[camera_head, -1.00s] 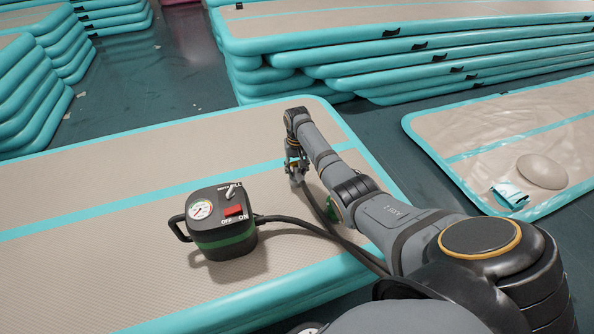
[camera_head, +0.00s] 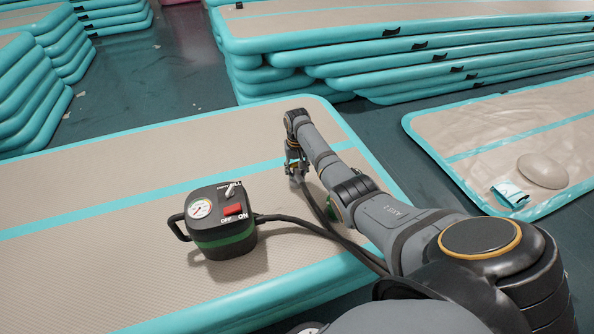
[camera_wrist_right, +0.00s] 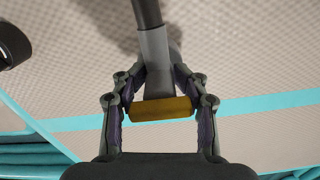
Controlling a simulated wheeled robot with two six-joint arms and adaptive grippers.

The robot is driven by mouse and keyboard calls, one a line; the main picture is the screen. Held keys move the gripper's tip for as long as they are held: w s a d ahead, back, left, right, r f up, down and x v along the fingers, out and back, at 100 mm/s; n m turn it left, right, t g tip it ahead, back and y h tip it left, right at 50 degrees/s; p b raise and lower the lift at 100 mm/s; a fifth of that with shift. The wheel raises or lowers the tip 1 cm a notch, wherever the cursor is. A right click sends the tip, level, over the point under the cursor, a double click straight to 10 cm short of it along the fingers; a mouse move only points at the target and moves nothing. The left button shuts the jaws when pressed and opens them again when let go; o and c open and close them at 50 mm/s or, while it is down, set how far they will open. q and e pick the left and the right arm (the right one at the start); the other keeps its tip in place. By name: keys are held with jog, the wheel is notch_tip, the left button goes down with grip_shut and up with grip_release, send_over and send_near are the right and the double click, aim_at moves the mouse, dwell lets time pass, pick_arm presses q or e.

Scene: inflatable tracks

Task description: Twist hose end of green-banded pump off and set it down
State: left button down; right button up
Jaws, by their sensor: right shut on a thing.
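The green-banded pump (camera_head: 220,228) is a black box with a gauge and a red switch. It stands upright on the beige track on the left. Its black hose (camera_head: 310,228) runs out to the right and bends back up to my right gripper (camera_head: 295,168). In the right wrist view, my right gripper (camera_wrist_right: 159,75) is shut on the hose end (camera_wrist_right: 156,60), a grey sleeve with an ochre cylinder (camera_wrist_right: 160,109) across it between the fingers. Whether the hose end touches the track or a valve cannot be told. My left gripper is not in view.
The beige track (camera_head: 100,170) with turquoise edges has clear surface around the pump. A flatter track (camera_head: 480,125) at right carries a rounded beige object (camera_head: 541,170) and a small turquoise-and-white item (camera_head: 510,194). Stacked tracks (camera_head: 400,55) stand behind.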

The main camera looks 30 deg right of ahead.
jog(key=o, duration=1.4)
jog(key=shift+c, duration=0.2)
notch_tip(320, 180, up, 12)
jog(key=shift+r, duration=0.1)
